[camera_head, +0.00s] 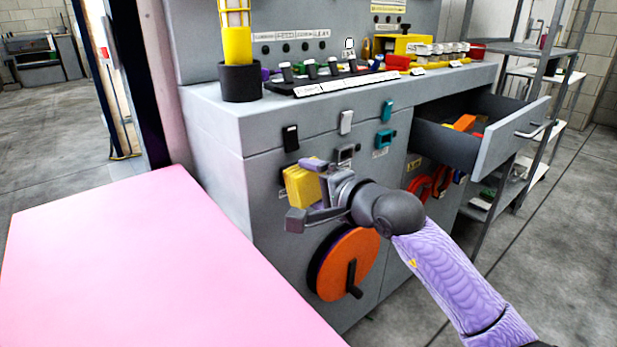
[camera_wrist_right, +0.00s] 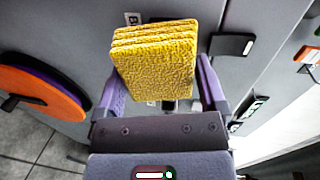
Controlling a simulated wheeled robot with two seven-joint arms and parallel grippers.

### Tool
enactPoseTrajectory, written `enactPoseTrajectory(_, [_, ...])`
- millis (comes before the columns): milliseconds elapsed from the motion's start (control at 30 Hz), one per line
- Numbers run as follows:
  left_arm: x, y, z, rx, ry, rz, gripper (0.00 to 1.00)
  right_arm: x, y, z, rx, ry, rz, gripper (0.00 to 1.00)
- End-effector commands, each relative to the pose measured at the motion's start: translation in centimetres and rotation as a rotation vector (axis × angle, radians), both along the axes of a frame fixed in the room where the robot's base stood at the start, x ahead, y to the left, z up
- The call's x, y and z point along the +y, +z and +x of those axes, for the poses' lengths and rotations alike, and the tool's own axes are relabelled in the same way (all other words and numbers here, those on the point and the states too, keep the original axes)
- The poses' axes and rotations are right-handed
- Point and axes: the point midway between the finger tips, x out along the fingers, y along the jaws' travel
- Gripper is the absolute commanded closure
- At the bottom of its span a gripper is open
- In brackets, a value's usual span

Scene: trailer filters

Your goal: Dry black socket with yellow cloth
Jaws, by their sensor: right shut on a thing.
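My right gripper (camera_head: 305,197) is shut on the yellow cloth (camera_head: 301,186), a folded, layered pad held close to the grey cabinet's front. In the right wrist view the cloth (camera_wrist_right: 155,60) sits between the two purple fingers. A black fitting (camera_head: 290,138) is on the cabinet front just above the cloth, and it also shows in the right wrist view (camera_wrist_right: 232,45). No black socket shows clearly; the area below this fitting is hidden by the cloth and gripper. I cannot tell whether the cloth touches the panel. My left gripper is not in view.
An orange wheel (camera_head: 345,262) is below. An open drawer (camera_head: 500,135) juts out at right. A bare pink surface (camera_head: 150,265) fills the lower left.

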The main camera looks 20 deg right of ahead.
Motion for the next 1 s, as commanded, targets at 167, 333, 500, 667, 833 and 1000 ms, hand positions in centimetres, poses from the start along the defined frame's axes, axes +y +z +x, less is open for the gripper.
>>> enactPoseTrajectory(167, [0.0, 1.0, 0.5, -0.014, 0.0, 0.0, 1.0, -0.7, 0.4, -2.0, -0.001, -0.001, -0.002, 0.57])
enactPoseTrajectory(333, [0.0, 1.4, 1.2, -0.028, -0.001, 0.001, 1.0, -1.4, 0.3, -3.8, -0.001, -0.001, -0.002, 0.57])
enactPoseTrajectory(500, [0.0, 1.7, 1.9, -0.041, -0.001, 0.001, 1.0, -2.0, 0.2, -5.6, 0.001, 0.0, -0.001, 0.57])
enactPoseTrajectory(667, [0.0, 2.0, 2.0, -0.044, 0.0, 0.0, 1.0, -2.5, 0.1, -6.8, 0.001, 0.0, 0.0, 0.57])
enactPoseTrajectory(833, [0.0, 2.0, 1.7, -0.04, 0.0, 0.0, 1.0, -2.5, 0.1, -7.0, 0.0, 0.001, 0.0, 0.57])
enactPoseTrajectory(1000, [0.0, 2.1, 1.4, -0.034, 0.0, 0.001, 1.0, -2.5, 0.1, -7.0, 0.0, 0.001, 0.0, 0.57])
